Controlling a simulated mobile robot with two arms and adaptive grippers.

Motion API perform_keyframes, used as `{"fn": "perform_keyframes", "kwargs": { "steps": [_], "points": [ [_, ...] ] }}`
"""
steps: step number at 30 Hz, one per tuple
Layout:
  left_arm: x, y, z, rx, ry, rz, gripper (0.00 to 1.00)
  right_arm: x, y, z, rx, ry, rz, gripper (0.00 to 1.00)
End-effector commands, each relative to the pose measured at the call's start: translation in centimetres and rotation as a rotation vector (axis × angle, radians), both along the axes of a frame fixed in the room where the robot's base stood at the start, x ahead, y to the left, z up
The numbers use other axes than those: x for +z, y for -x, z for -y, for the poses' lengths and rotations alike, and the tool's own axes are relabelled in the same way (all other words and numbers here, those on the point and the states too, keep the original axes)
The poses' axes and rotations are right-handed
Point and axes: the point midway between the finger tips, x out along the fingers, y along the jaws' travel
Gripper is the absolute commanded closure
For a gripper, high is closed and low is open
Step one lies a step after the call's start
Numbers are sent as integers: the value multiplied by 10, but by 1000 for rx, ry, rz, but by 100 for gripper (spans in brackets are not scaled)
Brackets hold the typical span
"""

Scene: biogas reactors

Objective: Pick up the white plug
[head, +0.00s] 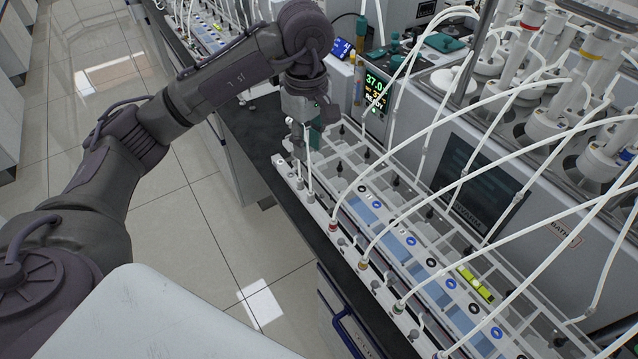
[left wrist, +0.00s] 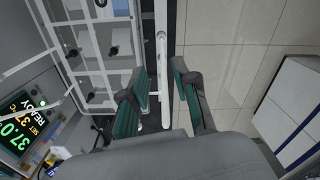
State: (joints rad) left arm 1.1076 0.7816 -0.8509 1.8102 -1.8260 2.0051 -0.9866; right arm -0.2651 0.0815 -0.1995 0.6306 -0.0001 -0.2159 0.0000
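My left gripper (head: 307,146) hangs over the far left end of the clear rack (head: 345,160), pointing down. In the left wrist view, its two green-padded fingers (left wrist: 162,92) are apart. A narrow white strip (left wrist: 163,70) shows in the gap between them; I cannot tell whether they touch it. A thin white tube (head: 308,168) drops below the gripper to a small white plug (head: 310,196) on the rack's front rail. Another white-looking plug (head: 399,307) sits further along the rail. My right gripper is not in view.
Red-ended (head: 333,227) and yellow-ended (head: 363,265) plugs stand along the rail, their white tubes arching across the rack. A display reading 37.0 and READY (head: 376,91) stands behind the gripper. Tiled floor (head: 215,235) lies open to the left of the bench.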

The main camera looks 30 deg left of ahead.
Motion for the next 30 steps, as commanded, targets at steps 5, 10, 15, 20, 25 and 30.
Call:
{"fn": "perform_keyframes", "kwargs": {
  "steps": [5,10,15,20,25,30],
  "points": [
    [-34,2,1,-1,2,-9,70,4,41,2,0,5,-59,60],
    [-64,2,2,-1,4,-7,70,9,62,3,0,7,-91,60],
    [-78,1,2,-1,4,-3,70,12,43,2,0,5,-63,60],
    [-92,2,4,-1,5,-8,70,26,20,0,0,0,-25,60],
    [-119,1,7,0,5,-7,70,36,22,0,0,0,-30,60],
    [-131,1,6,-1,6,-3,70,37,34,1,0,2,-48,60]
  ]
}}
